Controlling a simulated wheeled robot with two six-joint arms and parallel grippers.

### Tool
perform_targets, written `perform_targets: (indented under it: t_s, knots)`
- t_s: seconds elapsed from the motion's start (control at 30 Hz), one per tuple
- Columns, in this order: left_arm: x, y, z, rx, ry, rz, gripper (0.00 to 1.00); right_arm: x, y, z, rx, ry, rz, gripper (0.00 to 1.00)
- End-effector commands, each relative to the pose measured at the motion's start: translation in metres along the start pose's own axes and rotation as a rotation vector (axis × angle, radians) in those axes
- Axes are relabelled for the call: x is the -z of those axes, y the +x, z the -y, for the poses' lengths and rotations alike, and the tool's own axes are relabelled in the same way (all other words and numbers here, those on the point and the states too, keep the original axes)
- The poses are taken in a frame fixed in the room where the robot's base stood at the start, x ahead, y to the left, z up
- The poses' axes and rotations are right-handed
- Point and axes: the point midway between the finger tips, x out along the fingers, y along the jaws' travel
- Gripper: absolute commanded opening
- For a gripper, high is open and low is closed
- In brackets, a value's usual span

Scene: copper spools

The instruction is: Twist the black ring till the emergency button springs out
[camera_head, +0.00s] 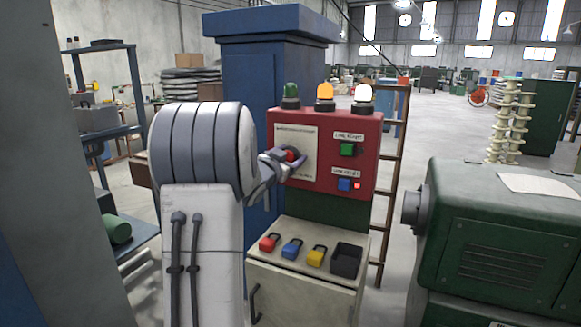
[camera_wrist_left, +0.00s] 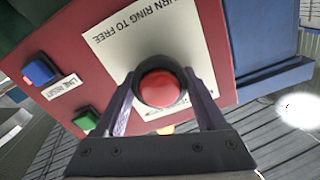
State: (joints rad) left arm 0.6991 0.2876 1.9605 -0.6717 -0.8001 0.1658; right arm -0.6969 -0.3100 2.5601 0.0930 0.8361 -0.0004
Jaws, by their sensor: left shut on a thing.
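The emergency button is a red dome (camera_wrist_left: 159,89) set inside a black ring (camera_wrist_left: 185,97), on a pale label on the red control panel (camera_head: 364,134). In the head view the red button (camera_head: 291,154) is partly covered by my left gripper (camera_head: 288,163). In the left wrist view the two fingers of my left gripper (camera_wrist_left: 161,102) stand on either side of the black ring, shut on it. The label text around it reads "turn ring to free". My right gripper is not in view.
Green, amber and white lamps stand on top. Red, blue and yellow padlocks and a black bin (camera_head: 346,260) rest on the shelf below. A green machine (camera_head: 500,235) stands at right.

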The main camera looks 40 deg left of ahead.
Motion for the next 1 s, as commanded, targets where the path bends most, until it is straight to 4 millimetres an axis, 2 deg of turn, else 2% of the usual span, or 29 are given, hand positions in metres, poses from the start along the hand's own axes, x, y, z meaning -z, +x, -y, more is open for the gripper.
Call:
perform_targets:
  t_s: [0.03, 0.3, 0.9, 0.93, 1.0]
  knots:
    - [-0.004, 0.0, -0.001, 0.001, 0.032, -0.001, 0.17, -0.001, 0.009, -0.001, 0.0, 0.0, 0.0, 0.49]
    - [-0.002, 0.0, -0.002, 0.0, 0.154, 0.001, 0.17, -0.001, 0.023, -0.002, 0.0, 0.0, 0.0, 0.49]
    - [-0.001, 0.0, -0.001, -0.001, 0.197, 0.003, 0.17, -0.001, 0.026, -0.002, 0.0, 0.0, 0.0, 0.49]
    - [-0.001, 0.0, -0.001, -0.001, 0.197, 0.003, 0.8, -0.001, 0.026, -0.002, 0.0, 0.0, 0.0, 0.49]
    - [-0.001, 0.0, -0.001, -0.001, 0.196, 0.002, 1.0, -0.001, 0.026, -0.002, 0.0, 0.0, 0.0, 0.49]
